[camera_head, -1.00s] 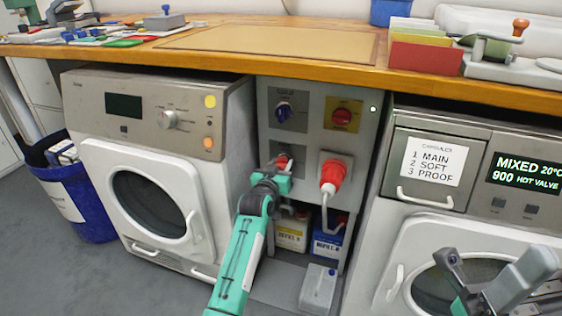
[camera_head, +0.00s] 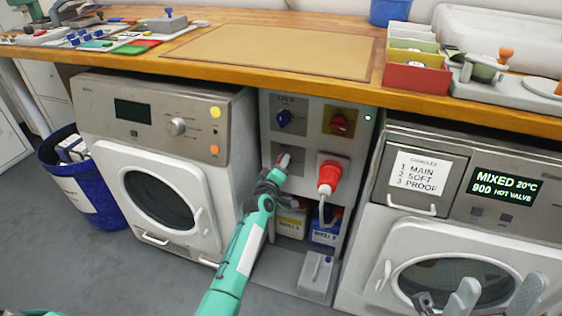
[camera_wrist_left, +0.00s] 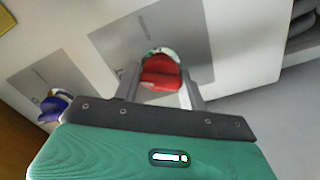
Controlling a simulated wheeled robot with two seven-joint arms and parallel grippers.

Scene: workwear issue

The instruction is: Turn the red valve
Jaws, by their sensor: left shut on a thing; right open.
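The red valve (camera_head: 284,158) is on a grey plate at the lower left of the panel between the two machines. In the left wrist view the red valve (camera_wrist_left: 160,72) sits between the two fingers of my left gripper (camera_wrist_left: 161,88). My left gripper (camera_head: 280,165) is shut on it, and partly hides it in the head view. My right gripper (camera_head: 492,297) is open and empty at the bottom right, in front of the right machine's door.
A blue valve (camera_head: 284,118) is above the red valve, and a red knob (camera_head: 340,124) is on a yellow plate. A red plug (camera_head: 329,175) with a cable is close to the right of my left gripper. The wooden counter (camera_head: 200,48) overhangs the panel.

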